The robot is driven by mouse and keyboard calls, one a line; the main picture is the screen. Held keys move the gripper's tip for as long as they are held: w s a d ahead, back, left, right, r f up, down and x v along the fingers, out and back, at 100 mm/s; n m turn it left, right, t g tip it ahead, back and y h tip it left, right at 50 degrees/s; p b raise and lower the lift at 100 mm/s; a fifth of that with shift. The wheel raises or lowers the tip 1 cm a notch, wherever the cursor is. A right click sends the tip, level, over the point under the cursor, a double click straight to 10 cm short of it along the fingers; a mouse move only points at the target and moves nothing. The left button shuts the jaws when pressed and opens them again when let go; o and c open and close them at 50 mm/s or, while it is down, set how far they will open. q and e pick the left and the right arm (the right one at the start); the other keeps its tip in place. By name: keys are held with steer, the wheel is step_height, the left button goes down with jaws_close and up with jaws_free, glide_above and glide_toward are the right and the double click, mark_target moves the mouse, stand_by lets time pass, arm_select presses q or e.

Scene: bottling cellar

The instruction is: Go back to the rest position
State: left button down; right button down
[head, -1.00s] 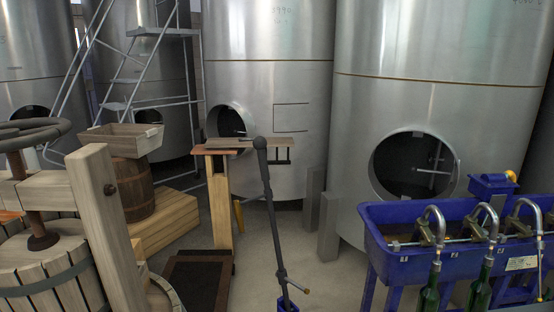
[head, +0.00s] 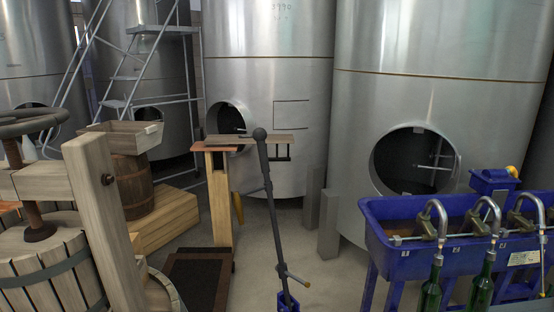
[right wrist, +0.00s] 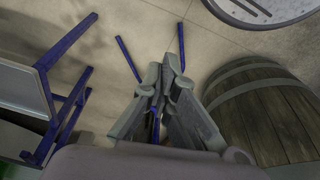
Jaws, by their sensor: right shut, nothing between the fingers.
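My right gripper (right wrist: 172,68) shows in the right wrist view. Its grey fingers are together, with nothing held between them, and they point over the bare floor. It does not touch anything that I can see. My left gripper is in neither view, and neither arm shows in the head view.
A blue bottling trough (head: 385,250) with spouts and green bottles (head: 431,290) stands at right. A wooden press (head: 95,190) is at left, and a corking stand (head: 268,190) is in the middle. A barrel (right wrist: 262,115) lies right of the gripper in the wrist view.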

steer(key=s+d+f+g+b, duration=0.1)
steer(key=s+d+f+b, duration=0.1)
steer(key=s+f, duration=1.5)
steer(key=shift+d+f, duration=0.5)
steer(key=shift+f, duration=0.35)
